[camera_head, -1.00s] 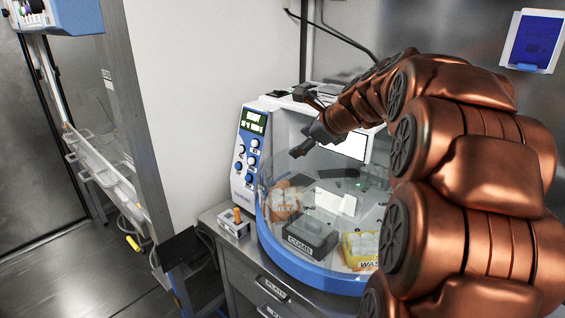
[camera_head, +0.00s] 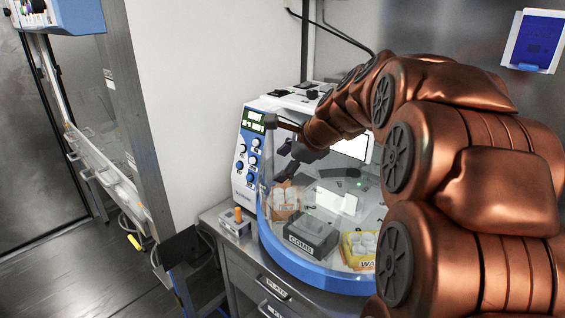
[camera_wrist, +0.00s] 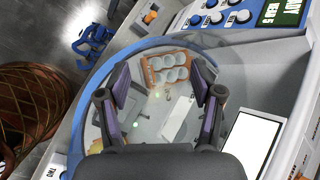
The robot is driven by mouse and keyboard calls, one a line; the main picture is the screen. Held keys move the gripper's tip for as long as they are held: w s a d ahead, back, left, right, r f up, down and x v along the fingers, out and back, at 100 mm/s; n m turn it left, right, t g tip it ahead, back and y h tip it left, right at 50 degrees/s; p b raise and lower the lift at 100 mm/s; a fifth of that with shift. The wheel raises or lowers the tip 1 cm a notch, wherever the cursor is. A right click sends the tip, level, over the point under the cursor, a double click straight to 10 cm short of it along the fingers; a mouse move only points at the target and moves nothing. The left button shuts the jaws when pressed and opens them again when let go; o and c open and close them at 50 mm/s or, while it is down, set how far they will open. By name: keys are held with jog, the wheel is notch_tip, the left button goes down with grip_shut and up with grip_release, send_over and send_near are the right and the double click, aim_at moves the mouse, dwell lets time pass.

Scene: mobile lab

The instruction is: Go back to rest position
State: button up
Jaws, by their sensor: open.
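My gripper (camera_head: 283,160) is at the end of my copper-coloured arm, in front of the white and blue lab machine (camera_head: 246,168) in the head view. In the wrist view my gripper (camera_wrist: 160,92) points down over the machine's clear, blue-rimmed chamber. Its two dark fingers with purple pads are apart, with nothing held between them. An orange rack with white round items (camera_wrist: 167,68) shows beyond the fingertips. It also shows at the chamber's left in the head view (camera_head: 287,199).
Inside the chamber are a dark box labelled COMB (camera_head: 311,237) and a yellow waste box (camera_head: 359,248). A small grey box with an orange knob (camera_head: 236,221) stands on the counter to the left. A white wall panel (camera_head: 190,100) stands left of the machine. Open floor (camera_head: 75,275) lies further left.

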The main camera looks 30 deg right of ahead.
jog(key=s+a+f+n+g+p, duration=0.1)
jog(key=s+a+f+n+g, duration=0.2)
jog(key=s+a+f+n, duration=0.2)
jog(key=s+a+f+n+g, duration=0.4)
jog(key=s+a+f+n, duration=0.2)
jog(key=s+a+n, duration=0.6)
jog(key=s+a, duration=0.1)
jog(key=s, duration=0.3)
jog(key=shift+g+p, duration=0.3)
jog(key=shift+p, duration=0.05)
jog(key=s+f+n, duration=0.1)
jog(key=s+n, duration=0.1)
jog(key=s, duration=0.1)
jog(key=s+f+n+g+h, duration=0.1)
jog(key=s+n, duration=0.1)
jog(key=s, duration=0.2)
jog(key=s+d+f+n+g+h, duration=0.1)
jog(key=s+n, duration=0.2)
jog(key=shift+s, duration=0.25)
